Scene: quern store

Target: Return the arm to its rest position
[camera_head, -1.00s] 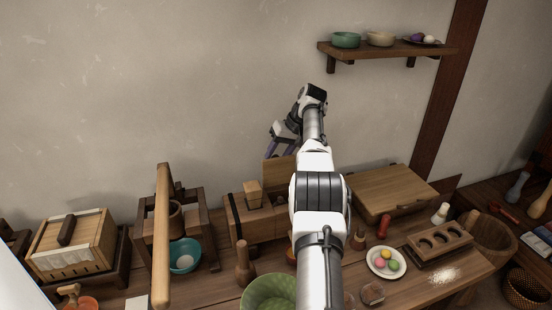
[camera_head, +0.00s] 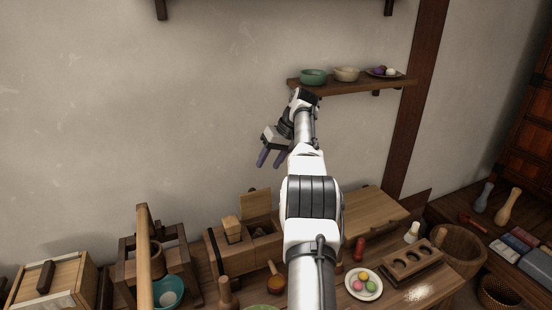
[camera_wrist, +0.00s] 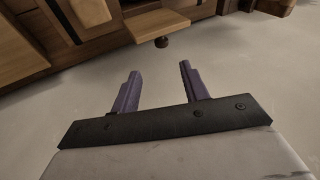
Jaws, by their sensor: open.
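My arm reaches up and forward over the worktable in the head view. My gripper (camera_head: 269,159) hangs at its far end, in front of the bare wall and above the wooden boxes. Its two purple fingers are apart with nothing between them. In the wrist view my gripper (camera_wrist: 157,88) also shows open and empty, with a pale plain surface beyond the fingers. Neither view shows the gripper touching anything.
The worktable holds an open wooden box (camera_head: 222,255), a plate of coloured balls (camera_head: 351,284), a wooden mould (camera_head: 399,268) and a teal bowl (camera_head: 168,293). A wall shelf (camera_head: 350,86) with bowls is right of the gripper. The wall at left is clear.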

